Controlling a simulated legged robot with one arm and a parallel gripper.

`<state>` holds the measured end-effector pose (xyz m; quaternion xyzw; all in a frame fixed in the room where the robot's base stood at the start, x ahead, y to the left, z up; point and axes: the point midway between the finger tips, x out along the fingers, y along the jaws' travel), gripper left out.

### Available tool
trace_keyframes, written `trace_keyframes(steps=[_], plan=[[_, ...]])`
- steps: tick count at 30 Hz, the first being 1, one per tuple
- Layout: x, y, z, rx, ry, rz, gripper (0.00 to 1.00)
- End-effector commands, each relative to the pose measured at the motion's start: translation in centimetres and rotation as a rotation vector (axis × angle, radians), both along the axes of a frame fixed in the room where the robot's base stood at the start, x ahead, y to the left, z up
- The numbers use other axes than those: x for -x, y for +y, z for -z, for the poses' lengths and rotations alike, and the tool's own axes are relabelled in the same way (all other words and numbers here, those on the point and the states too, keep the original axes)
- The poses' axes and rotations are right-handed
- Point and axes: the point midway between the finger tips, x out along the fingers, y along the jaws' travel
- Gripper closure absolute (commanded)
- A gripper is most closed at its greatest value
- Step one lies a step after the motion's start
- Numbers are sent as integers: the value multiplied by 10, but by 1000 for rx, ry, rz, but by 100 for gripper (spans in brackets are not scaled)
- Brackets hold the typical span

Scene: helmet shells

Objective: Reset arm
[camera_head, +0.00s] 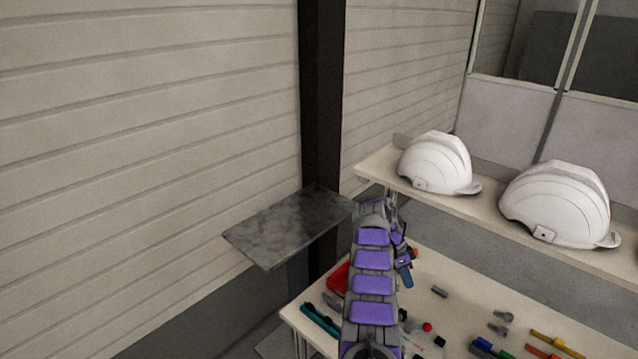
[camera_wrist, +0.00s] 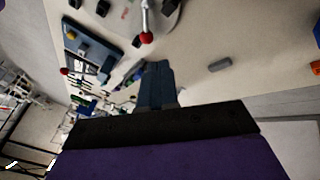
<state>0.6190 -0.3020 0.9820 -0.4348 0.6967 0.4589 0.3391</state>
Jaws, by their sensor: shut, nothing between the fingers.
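My arm reaches forward over the table in the head view, and my gripper (camera_head: 406,279) hangs beside its far end, partly hidden by it, pointing down above the table. In the wrist view my gripper (camera_wrist: 155,80) shows as blue-grey fingers, closed together and empty. Nothing is held. The gripper appears apart from the objects below it. Two white helmet shells, a left one (camera_head: 436,163) and a right one (camera_head: 557,204), sit on the shelf beyond the arm.
A cream table (camera_head: 462,318) below carries scattered small parts and tools, with a red bin (camera_head: 338,279) at its left edge. A pale shelf (camera_head: 381,171) runs behind. A dark grey panel (camera_head: 290,225) juts out left of my arm, near a black post (camera_head: 322,100).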

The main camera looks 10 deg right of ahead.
Motion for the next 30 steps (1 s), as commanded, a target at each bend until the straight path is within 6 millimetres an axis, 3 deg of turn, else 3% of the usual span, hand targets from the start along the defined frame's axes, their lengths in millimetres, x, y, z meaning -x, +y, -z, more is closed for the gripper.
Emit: trace_keyframes(steps=[7, 17, 23, 30], plan=[[-6, 18, -19, -71, -2, -78, 100], [-6, 82, -81, -269, -7, -352, 100], [9, 123, -120, -371, -8, -527, 100], [42, 169, -164, -467, -7, -734, 100]])
